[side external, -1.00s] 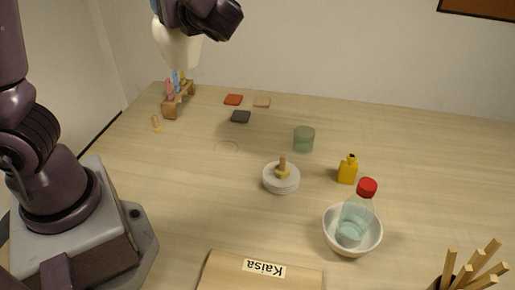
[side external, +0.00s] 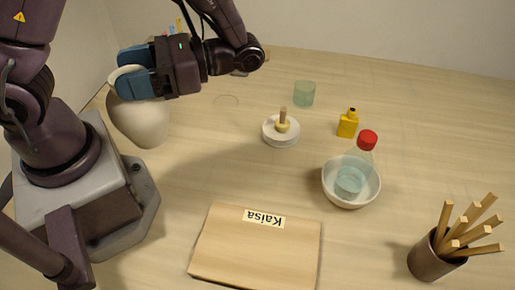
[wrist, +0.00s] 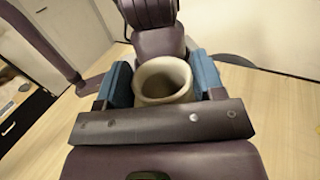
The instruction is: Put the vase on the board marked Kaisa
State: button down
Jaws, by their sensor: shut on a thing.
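The vase (side external: 139,122) is cream-coloured and rounded, with an open mouth. My gripper (side external: 137,76) is shut on it near the rim and holds it up in the air, beside my base. In the wrist view the vase (wrist: 162,80) shows its mouth between the two blue fingers of my gripper (wrist: 162,84). The board (side external: 256,250) is a light wooden slab at the front of the table. Its label (side external: 264,219) reads Kaisa, upside down in the side view. The top of the board is bare.
A white bowl (side external: 338,198) holds a clear bottle with a red cap (side external: 367,141). A brown pot (side external: 430,262) of wooden sticks stands at right. Table between vase and board is clear.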

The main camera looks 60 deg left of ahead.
jog(key=d+r+n+t+h, duration=0.3)
jog(key=d+n+h, duration=0.8)
jog(key=d+h, duration=0.4)
jog(key=w+d+r+n+t+h, duration=0.7)
jog(key=r+n+t, duration=0.25)
jog(key=t, duration=0.55)
notch_tip(320, 180, down, 26)
jog(key=h, duration=0.1)
jog(key=shift+a+n+g, duration=0.3)
jog(key=shift+a+n, duration=0.05)
jog(key=shift+a, duration=0.05)
jog(key=shift+c, duration=1.1)
grip_release()
jog(key=shift+f, duration=0.15)
